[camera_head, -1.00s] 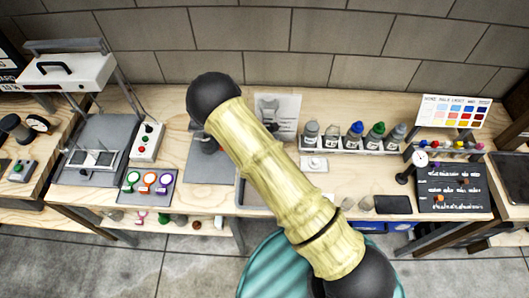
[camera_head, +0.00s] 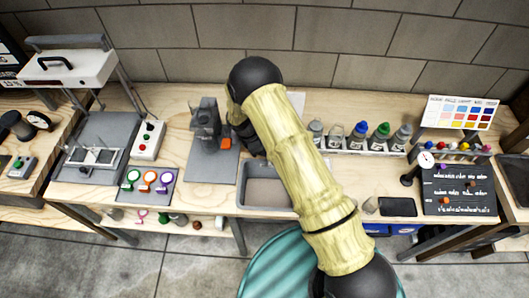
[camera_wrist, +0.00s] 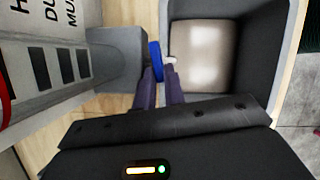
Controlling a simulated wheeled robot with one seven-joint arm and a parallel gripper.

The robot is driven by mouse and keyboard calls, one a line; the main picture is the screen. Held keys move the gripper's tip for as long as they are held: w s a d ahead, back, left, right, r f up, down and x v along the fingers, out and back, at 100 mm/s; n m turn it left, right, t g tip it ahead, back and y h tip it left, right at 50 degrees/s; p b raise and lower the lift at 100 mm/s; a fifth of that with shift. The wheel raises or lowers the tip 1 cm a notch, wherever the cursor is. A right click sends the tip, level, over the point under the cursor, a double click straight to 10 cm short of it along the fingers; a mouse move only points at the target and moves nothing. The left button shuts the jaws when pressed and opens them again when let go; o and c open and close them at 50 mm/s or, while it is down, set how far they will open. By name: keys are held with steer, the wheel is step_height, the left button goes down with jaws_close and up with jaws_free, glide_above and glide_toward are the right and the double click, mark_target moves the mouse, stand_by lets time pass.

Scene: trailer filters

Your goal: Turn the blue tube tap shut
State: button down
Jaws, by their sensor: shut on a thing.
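The blue tap (camera_wrist: 155,60) shows in the wrist view as a small blue piece beside a grey block. My gripper (camera_wrist: 161,78) has its two dark fingers on either side of the blue piece and is shut on it. A small pale piece touches the right fingertip. The tap's tube and how far the tap is turned cannot be made out. In the head view my arm covers most of the gripper and the tap, near the grey tray.
A grey tray (camera_head: 248,200) with a pale bottom lies just right of the tap. A grey stand (camera_head: 204,119) with an orange block (camera_head: 226,143) is to its left. A bottle rack (camera_head: 362,150) stands right of my arm. A white lettered panel (camera_wrist: 42,65) is close at left.

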steer(key=shift+w+m, duration=0.15)
steer(key=shift+m, duration=0.35)
steer(key=c, duration=1.5)
jaws_free()
steer(key=b+v, duration=0.1)
steer(key=v, duration=0.4)
steer(key=b+v, duration=0.2)
steer(key=v, duration=0.4)
steer(key=b+v, duration=0.1)
steer(key=v, duration=0.5)
steer(key=shift+w+a+r, duration=0.15)
steer(key=shift+w+r, duration=0.05)
steer(key=shift+w, duration=0.1)
